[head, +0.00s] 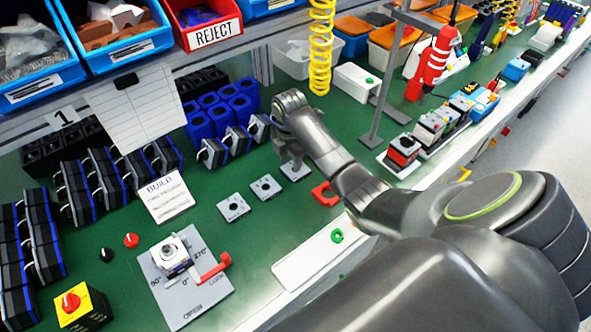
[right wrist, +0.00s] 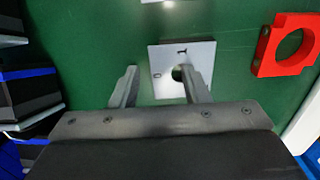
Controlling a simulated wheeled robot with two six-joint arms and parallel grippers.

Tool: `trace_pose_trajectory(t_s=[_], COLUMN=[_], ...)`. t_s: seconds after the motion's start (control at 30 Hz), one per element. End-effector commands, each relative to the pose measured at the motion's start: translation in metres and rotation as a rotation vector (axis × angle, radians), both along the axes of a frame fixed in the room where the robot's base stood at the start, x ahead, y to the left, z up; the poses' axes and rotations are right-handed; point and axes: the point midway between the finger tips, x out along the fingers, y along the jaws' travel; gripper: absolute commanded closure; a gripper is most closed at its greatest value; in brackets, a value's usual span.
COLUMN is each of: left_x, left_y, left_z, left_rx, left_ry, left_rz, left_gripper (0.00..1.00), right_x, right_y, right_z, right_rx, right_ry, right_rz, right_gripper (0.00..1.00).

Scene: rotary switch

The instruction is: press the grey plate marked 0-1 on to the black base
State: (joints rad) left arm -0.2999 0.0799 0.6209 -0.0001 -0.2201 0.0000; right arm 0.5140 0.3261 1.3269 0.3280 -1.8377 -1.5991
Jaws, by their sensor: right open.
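The grey plate marked 0-1 (right wrist: 168,57) lies flat on the green bench, with a round hole in it; in the head view it (head: 296,171) is the farthest of three similar plates. My right gripper (right wrist: 165,82) is open above it, one finger left of the plate and the other overlapping its hole area; contact cannot be told. In the head view my right gripper (head: 291,150) partly hides this plate. A switch body with a shaft (head: 171,254) sits in the grey fixture (head: 205,297) at lower left; its black base is mostly hidden. My left gripper is out of view.
Two more grey plates (head: 233,207) (head: 266,187) lie to the left. A red square ring (right wrist: 288,45) is on the right. A red lever (head: 213,270) is on the fixture. Rows of black and blue bases (head: 75,187) stand at left; a BUILD card (head: 164,196) stands nearby.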

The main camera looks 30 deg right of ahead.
Motion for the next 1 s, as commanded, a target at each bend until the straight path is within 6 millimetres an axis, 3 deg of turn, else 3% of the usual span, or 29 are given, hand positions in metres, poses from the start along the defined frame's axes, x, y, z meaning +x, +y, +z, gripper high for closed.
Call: trace_pose_trajectory(t_s=[0.13, 0.43, 0.77, 0.87, 1.0], left_x=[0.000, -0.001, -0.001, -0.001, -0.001], left_y=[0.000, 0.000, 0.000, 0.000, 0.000], left_z=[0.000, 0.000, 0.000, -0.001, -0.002], left_rx=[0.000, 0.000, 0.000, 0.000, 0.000], left_ry=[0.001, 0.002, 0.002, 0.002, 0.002], left_rz=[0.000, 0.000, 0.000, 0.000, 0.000], left_gripper=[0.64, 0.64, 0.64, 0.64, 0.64], right_x=[0.000, 0.000, 0.001, 0.001, 0.002], right_y=[0.000, 0.000, 0.000, -0.001, -0.001], right_z=[0.000, 0.000, 0.004, 0.015, 0.044], right_rx=[0.000, 0.000, -0.001, -0.002, -0.002], right_ry=[0.000, 0.000, -0.002, -0.004, -0.007], right_rz=[0.000, 0.000, 0.000, 0.000, 0.001], right_gripper=[0.59, 0.99, 1.00, 1.00, 1.00])
